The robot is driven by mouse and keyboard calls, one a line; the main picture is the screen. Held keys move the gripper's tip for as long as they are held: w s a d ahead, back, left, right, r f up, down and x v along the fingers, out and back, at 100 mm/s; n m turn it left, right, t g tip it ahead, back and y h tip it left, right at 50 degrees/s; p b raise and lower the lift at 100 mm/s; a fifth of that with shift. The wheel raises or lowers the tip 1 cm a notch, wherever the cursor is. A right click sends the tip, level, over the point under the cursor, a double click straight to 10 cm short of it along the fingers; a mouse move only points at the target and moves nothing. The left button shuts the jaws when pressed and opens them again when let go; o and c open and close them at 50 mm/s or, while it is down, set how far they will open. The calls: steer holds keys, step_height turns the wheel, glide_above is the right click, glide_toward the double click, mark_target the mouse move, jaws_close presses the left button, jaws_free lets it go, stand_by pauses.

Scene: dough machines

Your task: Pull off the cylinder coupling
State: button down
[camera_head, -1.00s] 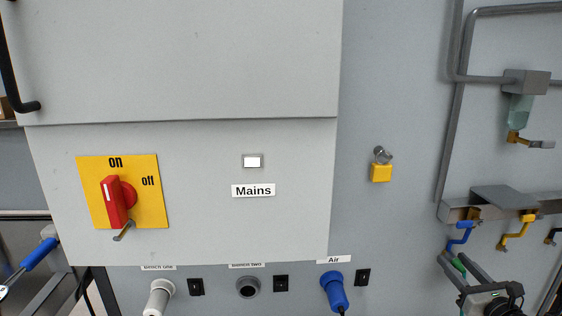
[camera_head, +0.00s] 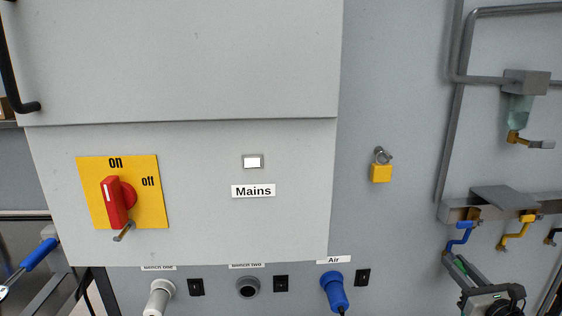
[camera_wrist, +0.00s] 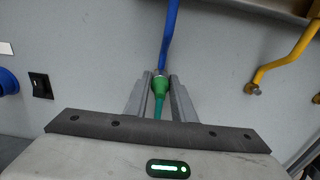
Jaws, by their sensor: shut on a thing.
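The green coupling (camera_wrist: 159,86) sits between the two fingers in the wrist view, with a green hose (camera_wrist: 158,108) running from it back toward my wrist. My gripper (camera_wrist: 160,77) is shut on this coupling; it also shows at the lower right of the head view (camera_head: 454,257). The coupling lies just under the lower end of a blue lever (camera_wrist: 170,35), also seen in the head view (camera_head: 460,236). The fingers hide the coupling's sides. I cannot tell whether it is still joined to the fitting above it.
A yellow lever (camera_head: 517,230) hangs to the right of the blue one, under a metal rail (camera_head: 497,198). A yellow padlock (camera_head: 381,173) hangs on the panel. A blue plug (camera_head: 334,291) sits under the "Air" label. The red switch (camera_head: 114,201) points to on.

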steer(key=shift+s, duration=0.15)
steer(key=shift+s+d, duration=0.1)
steer(key=shift+s, duration=0.9)
steer(key=s+p, duration=0.1)
steer(key=s, duration=0.5)
steer(key=shift+s+d, duration=0.15)
steer(key=shift+d, duration=0.1)
steer(key=shift+d, duration=0.1)
